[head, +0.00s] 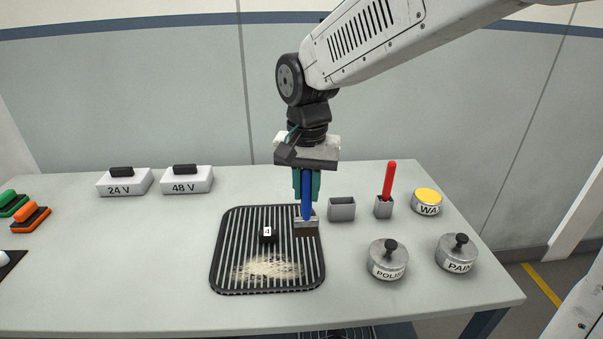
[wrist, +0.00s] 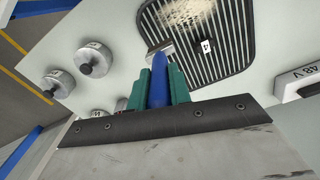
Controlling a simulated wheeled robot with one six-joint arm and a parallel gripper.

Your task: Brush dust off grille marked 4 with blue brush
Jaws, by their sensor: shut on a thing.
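The black slatted grille (head: 233,225) lies on the table, with a small black block marked 4 (head: 267,235) on it. A patch of pale dust (head: 266,269) lies on its near part; the dust also shows at the top of the wrist view (wrist: 187,12). My gripper (head: 306,184) has green fingers shut on the blue brush (head: 308,197), held upright with bristles down. The bristles are over the grille's right far part, apart from the dust. I cannot tell whether they touch the slats. In the wrist view the blue handle (wrist: 158,88) sits between the fingers.
An empty grey holder (head: 341,209) and a holder with a red-handled tool (head: 387,192) stand right of the grille. Tins marked POLISH (head: 388,260) and PAINT (head: 456,253) and a yellow-topped tin (head: 427,201) stand farther right. Boxes marked 24 V (head: 124,183) and 48 V (head: 187,180) stand behind left.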

